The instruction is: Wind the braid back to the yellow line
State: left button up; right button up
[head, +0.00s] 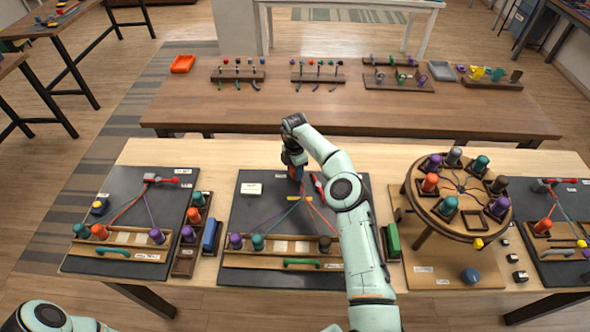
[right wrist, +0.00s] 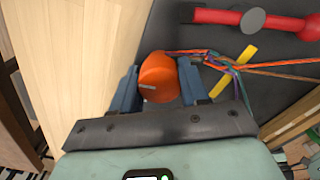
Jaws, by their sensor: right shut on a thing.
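The middle dark board (head: 250,215) carries a purple bobbin (head: 236,241), a teal bobbin (head: 257,242) and a brown bobbin (head: 324,244) along its front. My right gripper (head: 295,174) is over the board's far part. In the right wrist view it is shut on an orange bobbin (right wrist: 158,78), between its blue fingers. Orange, green and purple cords (right wrist: 225,66) meet beside the bobbin and cross the yellow line (right wrist: 247,54), which shows on both sides of them. A red clamp (right wrist: 235,17) with a grey knob lies beyond. My left gripper is out of the head view.
A round braiding stand (head: 412,190) with several bobbins is to the right. Another cord board (head: 120,200) is to the left. A blue block (head: 211,236) and a green block (head: 392,241) flank the middle board. A green handle (head: 302,263) lies at its front.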

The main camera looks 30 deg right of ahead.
jog(key=shift+r+m, duration=0.1)
jog(key=shift+m, duration=0.5)
jog(key=o, duration=1)
jog(key=shift+o, duration=0.2)
